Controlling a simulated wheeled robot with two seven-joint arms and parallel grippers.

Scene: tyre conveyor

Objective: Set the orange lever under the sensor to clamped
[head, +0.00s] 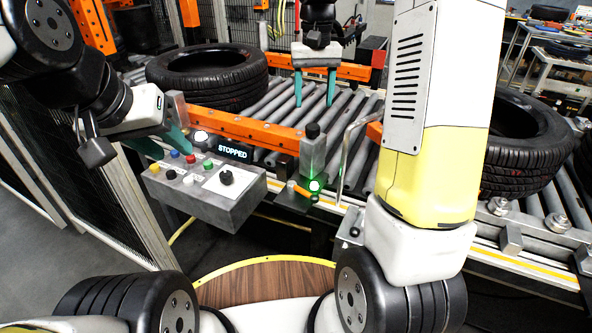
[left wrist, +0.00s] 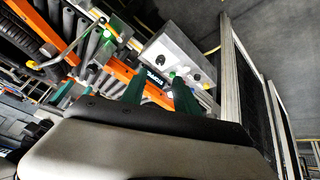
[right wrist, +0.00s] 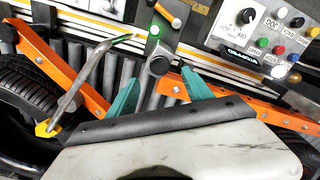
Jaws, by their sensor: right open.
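The small orange lever (head: 298,189) sits at the foot of the sensor post (head: 313,150) on the conveyor's near edge, beside a lit green lamp (head: 315,186). In the right wrist view the lever (right wrist: 167,13) shows near the top edge, beyond the post's black knob (right wrist: 160,65). I cannot tell whether it is at clamped. My right gripper (head: 315,100) is open and empty above the rollers, behind the post and apart from the lever. My left gripper (head: 163,147) is open and empty close to the control box (head: 225,205), left of the lever.
The box display (head: 234,151) reads STOPPED. A bent metal rod (head: 347,150) stands right of the post. Tyres lie on the conveyor at left (head: 208,75) and right (head: 515,140). An orange guide rail (head: 240,128) runs behind the box. A mesh fence is at far left.

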